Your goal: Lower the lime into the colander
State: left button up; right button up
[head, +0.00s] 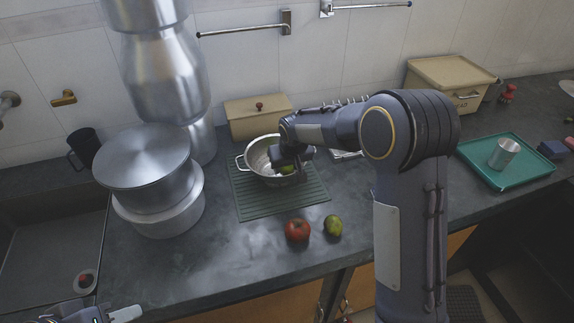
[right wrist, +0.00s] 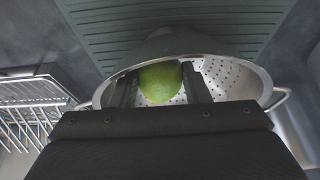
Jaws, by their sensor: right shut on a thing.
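The steel colander (head: 247,163) stands on a green ribbed mat and fills much of the right wrist view (right wrist: 238,78). My right gripper (head: 288,163) reaches over its right part and points down. The gripper is shut on a green lime (head: 287,169). In the right wrist view the lime (right wrist: 160,82) sits between the two fingers, within the outline of the colander's rim. I cannot tell whether it touches the colander's bottom. Part of my left gripper (head: 125,314) shows at the bottom left; its jaw state is unclear.
A red fruit (head: 297,230) and another green fruit (head: 333,226) lie in front of the mat (head: 255,206). Large pots (head: 160,215) stand left, a beige box (head: 245,122) behind. A teal tray (head: 475,165) with a metal cup (head: 504,153) is right. A wire rack (right wrist: 35,105) lies beside the colander.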

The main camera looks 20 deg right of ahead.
jog(key=shift+f, duration=0.1)
jog(key=o, duration=1.1)
jog(key=shift+o, duration=0.2)
jog(key=v, duration=0.8)
jog(key=s+d+r+m+y, duration=0.1)
jog(key=s+d+r+y, duration=0.15)
jog(key=s, duration=0.75)
jog(key=s+d+r+m+y, duration=0.1)
jog(key=s+d+r, duration=0.25)
jog(key=s, duration=0.55)
jog(key=s+a+f+t, duration=0.1)
jog(key=s+a+f, duration=0.1)
jog(key=s, duration=1.2)
jog(key=shift+a+f, duration=0.25)
